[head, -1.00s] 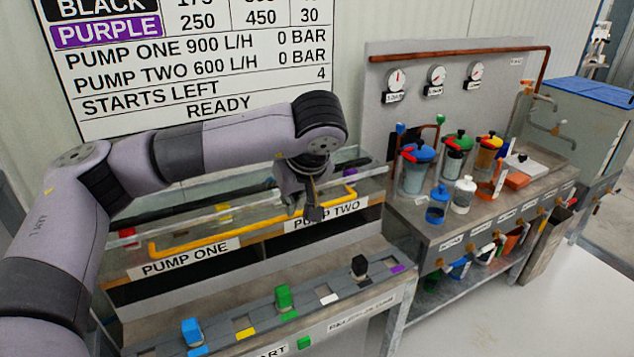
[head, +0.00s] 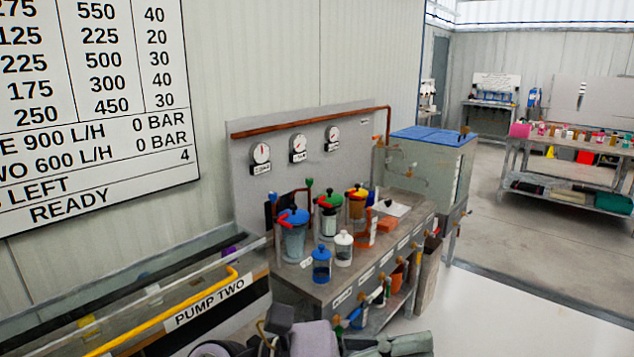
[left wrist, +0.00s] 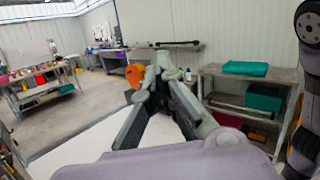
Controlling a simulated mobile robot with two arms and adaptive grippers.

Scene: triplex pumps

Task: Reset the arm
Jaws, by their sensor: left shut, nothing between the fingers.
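My left gripper (left wrist: 152,88) shows in the left wrist view. Its dark fingers come together ahead of the grey palm, with nothing held between them. In the head view, parts of my arm show along the bottom edge, low in front of the benches, and most of the arm is cut off by the frame. I cannot make out fingertips there. My right gripper is not in either view.
A pump bench with a yellow rail (head: 160,322) stands at lower left. Beside it is a metal bench (head: 330,292) with several canisters and gauges. A blue-lidded tank (head: 425,150) stands behind. Open floor lies at right.

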